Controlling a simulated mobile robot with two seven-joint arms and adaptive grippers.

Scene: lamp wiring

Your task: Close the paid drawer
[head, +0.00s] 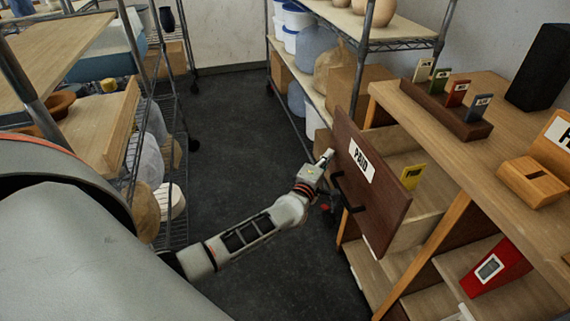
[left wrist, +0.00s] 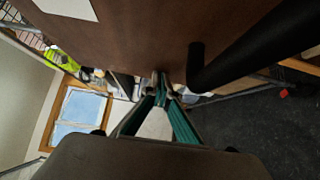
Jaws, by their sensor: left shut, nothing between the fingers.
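The paid drawer (head: 375,205) has a dark brown front with a white "PAID" label and a black bar handle (head: 342,190). It is pulled out from the wooden desk, and its light wooden inside shows with a yellow tag (head: 412,177) in it. My left gripper (head: 325,205) is at the drawer front by the handle, partly hidden in the head view. In the left wrist view my left gripper (left wrist: 160,88) is shut and empty, its tips at the lower edge of the brown front (left wrist: 140,35), beside the black handle (left wrist: 197,65). Whether it touches cannot be told. My right gripper is not in view.
The desk top (head: 500,110) holds a rack of coloured tags (head: 450,108), a wooden holder (head: 535,180) and a black box (head: 545,70). A red device (head: 496,268) lies on a shelf below. Wire shelving (head: 350,45) stands behind. Dark floor (head: 235,130) is clear left of the drawer.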

